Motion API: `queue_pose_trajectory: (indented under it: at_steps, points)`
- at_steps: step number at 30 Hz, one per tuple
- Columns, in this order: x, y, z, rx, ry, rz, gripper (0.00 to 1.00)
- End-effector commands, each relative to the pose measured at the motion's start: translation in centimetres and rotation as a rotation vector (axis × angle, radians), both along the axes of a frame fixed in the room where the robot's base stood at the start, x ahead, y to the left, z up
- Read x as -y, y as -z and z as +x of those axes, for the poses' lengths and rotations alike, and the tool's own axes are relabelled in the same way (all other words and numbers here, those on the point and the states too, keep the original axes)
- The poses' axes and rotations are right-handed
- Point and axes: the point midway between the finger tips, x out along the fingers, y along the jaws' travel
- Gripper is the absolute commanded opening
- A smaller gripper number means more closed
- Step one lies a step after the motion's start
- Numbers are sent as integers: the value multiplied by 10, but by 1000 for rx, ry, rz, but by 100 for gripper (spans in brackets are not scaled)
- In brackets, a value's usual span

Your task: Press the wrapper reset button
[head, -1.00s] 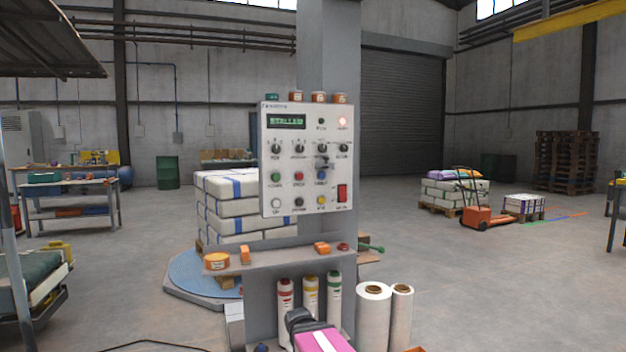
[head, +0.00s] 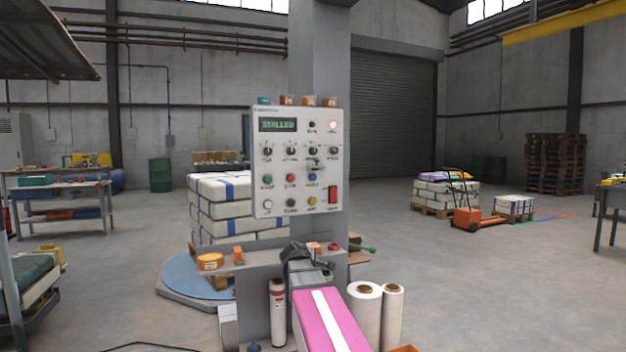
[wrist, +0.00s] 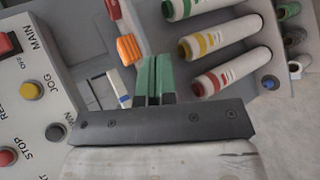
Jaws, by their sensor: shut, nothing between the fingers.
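In the wrist view, a label starting with RE (wrist: 12,117) shows at the left edge, but the blue button does not. My gripper (wrist: 154,80) has its green fingers together, with nothing between them. In the head view my gripper (head: 297,253) is below the panel, apart from the buttons.
Nearby controls are the yellow JOG button (wrist: 30,90), red STOP button (wrist: 7,157) and red main switch (head: 333,195). A shelf (head: 235,262) with orange items and tape is below the panel.

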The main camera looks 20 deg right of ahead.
Motion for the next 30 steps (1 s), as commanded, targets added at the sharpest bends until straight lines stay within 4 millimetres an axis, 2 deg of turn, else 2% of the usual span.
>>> queue_pose_trajectory:
  at_steps: [1,6,15,18,21,24,30]
  points:
    - [7,-21,9,8,-20,-60,0]
    - [26,-88,28,11,-87,-282,0]
    - [51,-210,47,-23,-155,-685,0]
    - [57,-245,49,-43,-164,-802,0]
    - [60,-271,49,-64,-167,-892,0]
    - [62,-288,49,-79,-169,-955,0]
    - [63,-301,48,-91,-170,-1000,0]
